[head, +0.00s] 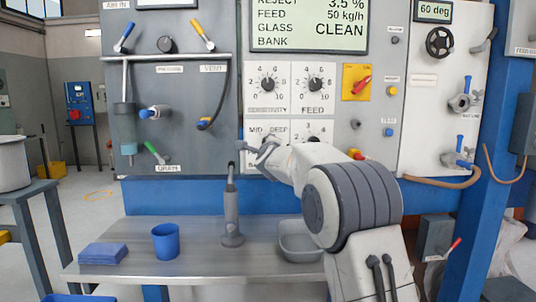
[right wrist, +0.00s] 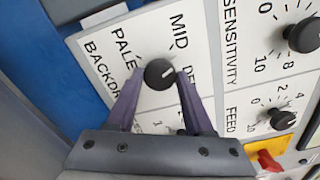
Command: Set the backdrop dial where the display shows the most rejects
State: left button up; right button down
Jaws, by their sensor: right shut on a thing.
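The backdrop dial is a round black knob (right wrist: 159,73) with a white mark, on a white plate (right wrist: 100,62) lettered PALE, MID and DEEP, the last partly covered. In the right wrist view the mark points roughly between MID and DEEP. My right gripper (right wrist: 161,76) is shut on the knob, one finger on each side. The display (head: 310,22) reads REJECT 3.5 %, FEED 50 kg/h, GLASS BANK CLEAN. My left gripper is not in view.
Sensitivity (head: 267,84) and feed (head: 315,84) dials sit just above, with another dial (head: 312,133) beside. A red switch (head: 361,84) is to the right. The bench (head: 190,250) below bears a blue cup (head: 166,242), a grey post (head: 231,215) and a tray (head: 298,242).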

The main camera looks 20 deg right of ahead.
jog(key=shift+f+m+b, duration=0.15)
jog(key=shift+m+b, duration=2.45)
jog(key=shift+m, duration=3.8)
jog(key=shift+c, duration=1.4)
grip_release()
